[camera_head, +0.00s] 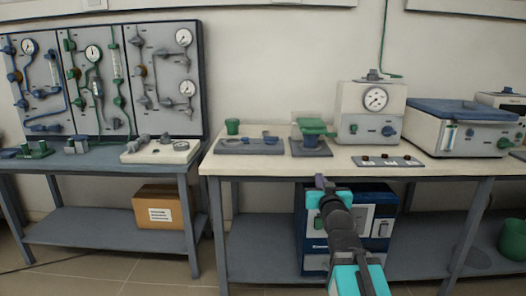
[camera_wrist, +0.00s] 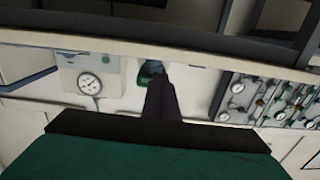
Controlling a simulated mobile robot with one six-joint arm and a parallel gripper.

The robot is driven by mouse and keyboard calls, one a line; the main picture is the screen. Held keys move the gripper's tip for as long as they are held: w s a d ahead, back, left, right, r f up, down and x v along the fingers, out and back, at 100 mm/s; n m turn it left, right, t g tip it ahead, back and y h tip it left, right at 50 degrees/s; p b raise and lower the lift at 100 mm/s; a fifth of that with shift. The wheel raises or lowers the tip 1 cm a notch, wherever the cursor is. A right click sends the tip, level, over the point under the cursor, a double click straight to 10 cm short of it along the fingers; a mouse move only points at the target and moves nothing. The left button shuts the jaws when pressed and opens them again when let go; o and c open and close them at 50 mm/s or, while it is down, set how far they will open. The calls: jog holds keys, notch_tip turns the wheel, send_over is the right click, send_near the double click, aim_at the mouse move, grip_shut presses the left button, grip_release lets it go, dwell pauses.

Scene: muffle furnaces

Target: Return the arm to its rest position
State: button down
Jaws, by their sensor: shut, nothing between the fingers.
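My arm reaches up from the bottom of the head view in front of the bench. My gripper (camera_head: 320,181) is at its far end, near the front edge of the bench (camera_head: 290,163), in front of a blue and white furnace-like box (camera_head: 381,220) on the lower shelf. The fingers look closed together and hold nothing. In the wrist view the closed fingers of my gripper (camera_wrist: 158,85) show as one dark narrow shape in the middle. The tips' exact distance from the bench edge cannot be told.
A gauge panel (camera_head: 112,80) stands left. The floor between the benches has some free room.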

jog(key=s+a+f+g+p, duration=0.1)
jog(key=s+f+g+p, duration=0.4)
jog(key=f, duration=0.6)
jog(key=s+a+f+g+p, duration=0.15)
jog(key=s+f+p, duration=0.25)
jog(key=f+p, duration=0.45)
jog(key=s+f+g+p, duration=0.4)
jog(key=f+p, duration=0.1)
jog(key=f, duration=0.7)
jog(key=s+f+g+p, duration=0.3)
jog(key=s+f+p, duration=0.15)
jog(key=s, duration=0.55)
jog(key=s+f+g+p, duration=0.35)
jog(key=s+f, duration=0.25)
jog(key=s, duration=0.5)
jog(key=s+g, duration=0.6)
jog(key=s, duration=1)
jog(key=shift+s+d+f, duration=0.25)
jog(key=shift+d, duration=0.2)
